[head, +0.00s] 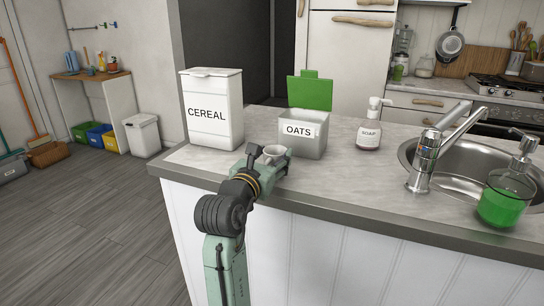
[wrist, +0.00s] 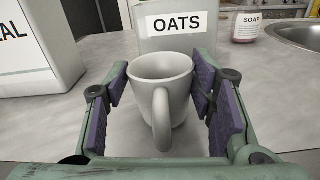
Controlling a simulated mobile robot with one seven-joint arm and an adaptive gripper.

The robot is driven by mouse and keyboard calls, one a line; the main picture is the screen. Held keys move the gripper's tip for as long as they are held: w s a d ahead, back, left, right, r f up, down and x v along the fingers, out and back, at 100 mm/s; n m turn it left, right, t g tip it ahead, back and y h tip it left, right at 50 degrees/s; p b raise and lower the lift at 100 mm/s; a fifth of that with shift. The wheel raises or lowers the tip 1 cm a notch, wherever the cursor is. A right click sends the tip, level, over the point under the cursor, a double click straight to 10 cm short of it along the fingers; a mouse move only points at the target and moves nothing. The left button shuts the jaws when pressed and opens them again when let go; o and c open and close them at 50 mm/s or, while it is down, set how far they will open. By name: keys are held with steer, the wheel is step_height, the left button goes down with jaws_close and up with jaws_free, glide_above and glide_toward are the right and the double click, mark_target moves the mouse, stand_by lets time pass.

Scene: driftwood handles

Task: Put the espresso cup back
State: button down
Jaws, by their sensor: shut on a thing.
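The espresso cup is a small white-grey cup (wrist: 160,75) that stands upright between my gripper's purple pads in the wrist view, its handle facing the camera. In the head view the cup (head: 274,153) shows at the end of my arm, by the counter's front edge. My gripper (head: 269,160) is shut on the cup from both sides; in the wrist view its fingertips (wrist: 160,83) press against the cup's walls. The cup is in front of the oats container. I cannot tell whether its base touches the counter.
A white cereal box (head: 213,125) stands to the left on the counter (head: 345,185). The oats container (head: 303,145) has its green lid open. A soap bottle (head: 369,130), tap (head: 424,160), sink (head: 465,165) and green soap dispenser (head: 503,200) are to the right. Counter between soap and tap is clear.

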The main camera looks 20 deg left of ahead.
steer(key=shift+f, duration=0.1)
steer(key=c, duration=0.7)
jaws_free()
